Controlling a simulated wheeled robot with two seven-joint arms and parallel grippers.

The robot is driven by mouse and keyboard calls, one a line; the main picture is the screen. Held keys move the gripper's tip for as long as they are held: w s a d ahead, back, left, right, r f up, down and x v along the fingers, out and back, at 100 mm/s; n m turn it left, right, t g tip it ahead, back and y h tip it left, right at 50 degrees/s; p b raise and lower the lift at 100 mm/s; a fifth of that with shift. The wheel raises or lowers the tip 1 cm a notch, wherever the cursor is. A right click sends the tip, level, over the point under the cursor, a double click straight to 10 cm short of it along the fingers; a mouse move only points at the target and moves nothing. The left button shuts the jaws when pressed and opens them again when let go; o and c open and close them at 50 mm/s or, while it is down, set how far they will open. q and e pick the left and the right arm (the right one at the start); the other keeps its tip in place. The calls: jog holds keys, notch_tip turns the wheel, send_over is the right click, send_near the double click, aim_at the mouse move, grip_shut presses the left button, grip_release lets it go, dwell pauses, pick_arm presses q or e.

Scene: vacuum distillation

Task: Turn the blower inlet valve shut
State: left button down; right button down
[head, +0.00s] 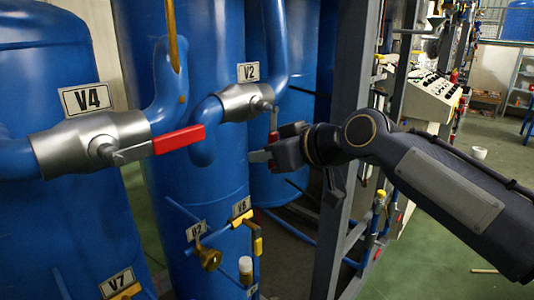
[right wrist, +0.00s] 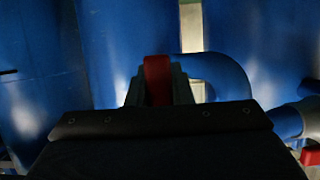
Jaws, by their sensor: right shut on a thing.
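The V2 valve (head: 240,101) is a grey body on a blue pipe, under a plate marked V2 (head: 248,72). Its red lever (head: 274,118) hangs down from the stem, its lower part hidden by my gripper. My right gripper (head: 268,150) reaches in from the right and is shut on this lever. In the right wrist view the red lever (right wrist: 157,78) stands between the two fingers. No plate names the blower inlet valve. My left gripper is out of view.
The V4 valve (head: 90,143) with its red lever (head: 178,140) pointing right is at the left. Smaller yellow-handled valves (head: 243,220) sit below. A grey upright post (head: 348,130) stands close behind my right forearm. Green floor (head: 460,220) is open at the right.

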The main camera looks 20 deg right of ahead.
jog(key=c, duration=1.3)
grip_release()
jog(key=v, duration=0.7)
jog(key=shift+s+d+r+b, duration=0.1)
jog(key=shift+s+r+b, duration=0.05)
jog(key=shift+s+b, duration=0.25)
jog(key=s+f+m+g+h, duration=0.1)
jog(key=s+f+m+g, duration=0.1)
jog(key=s+f, duration=0.4)
jog(key=s+f+m+g+h, duration=0.1)
jog(key=s+f, duration=0.5)
jog(key=f, duration=0.8)
jog(key=s+f+m+g+h+p, duration=0.1)
jog(key=s+f+m, duration=0.3)
jog(key=f, duration=0.7)
jog(key=shift+s+m+g, duration=0.4)
jog(key=shift+s+g, duration=0.5)
jog(key=shift+s, duration=0.4)
